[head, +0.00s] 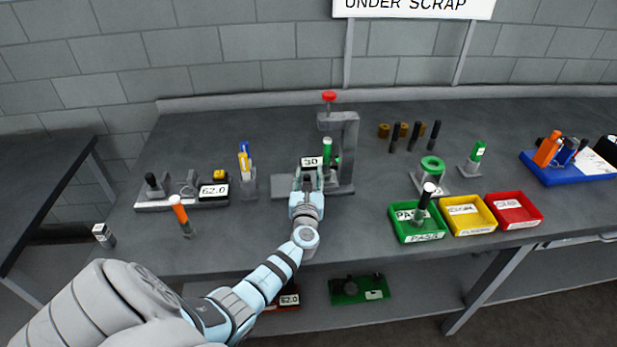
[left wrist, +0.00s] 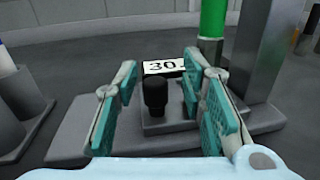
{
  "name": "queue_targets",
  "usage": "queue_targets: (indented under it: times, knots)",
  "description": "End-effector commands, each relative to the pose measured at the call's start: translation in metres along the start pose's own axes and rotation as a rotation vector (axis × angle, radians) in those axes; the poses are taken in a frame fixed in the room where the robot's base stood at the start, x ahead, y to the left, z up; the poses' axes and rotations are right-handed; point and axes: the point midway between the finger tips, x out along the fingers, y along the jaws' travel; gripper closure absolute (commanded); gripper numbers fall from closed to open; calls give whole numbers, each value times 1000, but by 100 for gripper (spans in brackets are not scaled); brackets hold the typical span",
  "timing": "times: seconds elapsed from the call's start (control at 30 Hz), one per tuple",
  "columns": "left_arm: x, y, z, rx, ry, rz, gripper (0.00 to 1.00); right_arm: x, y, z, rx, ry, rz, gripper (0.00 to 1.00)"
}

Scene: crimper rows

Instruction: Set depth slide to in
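The crimper (head: 342,140) stands at the middle of the bench, with a flat grey base, an upright post and a red knob on top. On its base, a black knob (left wrist: 155,92) stands upright on a small grey block in front of a white "30" label (left wrist: 165,66); the label also shows in the head view (head: 311,162). I take this to be the depth slide. My left gripper (head: 307,176) is open, its teal fingers on both sides of the black knob with visible gaps. In the head view the gripper mostly hides the knob. My right gripper is out of view.
A green-bodied part (head: 327,148) stands at the crimper's post. A gauge stand with a "62.0" display (head: 214,191) and a blue-and-yellow tool holder (head: 248,185) are to the left. Green (head: 420,237), yellow (head: 484,230) and red (head: 530,222) trays are to the right.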

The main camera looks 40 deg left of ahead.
Motion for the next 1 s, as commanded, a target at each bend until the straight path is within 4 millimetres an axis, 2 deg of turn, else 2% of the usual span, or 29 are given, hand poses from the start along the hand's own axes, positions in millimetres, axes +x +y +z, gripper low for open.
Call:
queue_targets:
  times: [0.13, 0.4, 0.5, 0.63, 1.0]
  knots:
    - [-20, -1, -2, -1, 1, -2, 63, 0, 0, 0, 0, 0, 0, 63]
    - [-94, -1, -1, -2, 3, -1, 63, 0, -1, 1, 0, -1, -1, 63]
    - [-111, -2, -1, -1, 3, -2, 63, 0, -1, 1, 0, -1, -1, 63]
    - [-119, -1, 0, 0, 1, -1, 63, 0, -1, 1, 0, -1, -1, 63]
    - [-119, -2, 0, 0, 1, -1, 63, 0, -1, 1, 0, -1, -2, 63]
